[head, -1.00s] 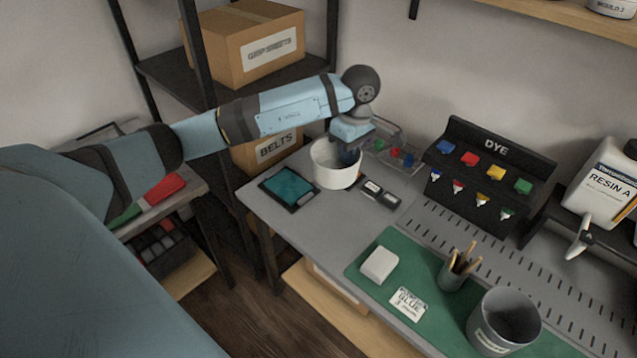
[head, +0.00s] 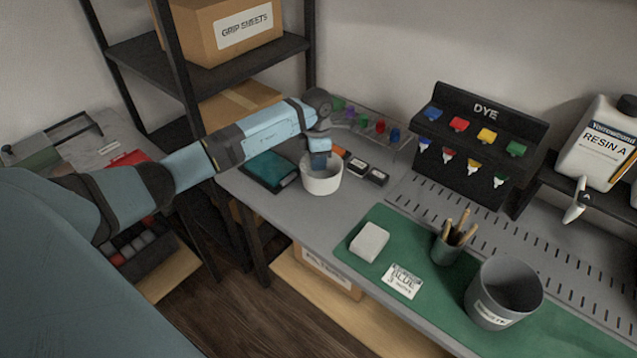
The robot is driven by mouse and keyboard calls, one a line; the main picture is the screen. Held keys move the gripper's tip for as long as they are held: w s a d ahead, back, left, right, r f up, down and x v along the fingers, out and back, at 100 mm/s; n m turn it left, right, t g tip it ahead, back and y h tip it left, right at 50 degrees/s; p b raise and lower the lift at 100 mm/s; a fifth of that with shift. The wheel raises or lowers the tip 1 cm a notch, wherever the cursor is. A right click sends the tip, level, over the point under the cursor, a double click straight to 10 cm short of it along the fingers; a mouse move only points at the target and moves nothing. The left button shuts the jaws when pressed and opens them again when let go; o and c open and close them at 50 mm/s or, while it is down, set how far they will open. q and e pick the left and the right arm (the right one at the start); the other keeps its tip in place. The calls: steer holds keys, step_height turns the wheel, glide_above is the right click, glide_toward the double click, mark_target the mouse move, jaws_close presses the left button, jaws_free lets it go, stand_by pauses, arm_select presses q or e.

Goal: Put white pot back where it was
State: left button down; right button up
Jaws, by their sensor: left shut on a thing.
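The white pot (head: 321,184) is a short, round, open cup near the left end of the grey workbench (head: 300,218). My left gripper (head: 320,164) comes down from above with its fingers at the pot's rim and is shut on it. The fingertips are partly hidden by the pot. The pot looks upright; I cannot tell whether its base touches the bench. My right gripper is not in view.
A teal tablet (head: 270,170) lies left of the pot and small dark boxes (head: 367,171) lie right of it. A clear tray of coloured pieces (head: 370,125) stands behind. The green mat (head: 350,271) holds a white block (head: 369,241), a pencil cup (head: 447,248) and a grey bin (head: 503,293).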

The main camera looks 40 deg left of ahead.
arm_select(q)
step_height(320, 180, down, 8)
steer(key=shift+r, duration=0.2)
steer(key=shift+f, duration=0.15)
steer(key=shift+f+b, duration=0.2)
steer(key=shift+b, duration=0.15)
steer(key=c, duration=1.3)
jaws_free()
steer(key=shift+r, duration=0.1)
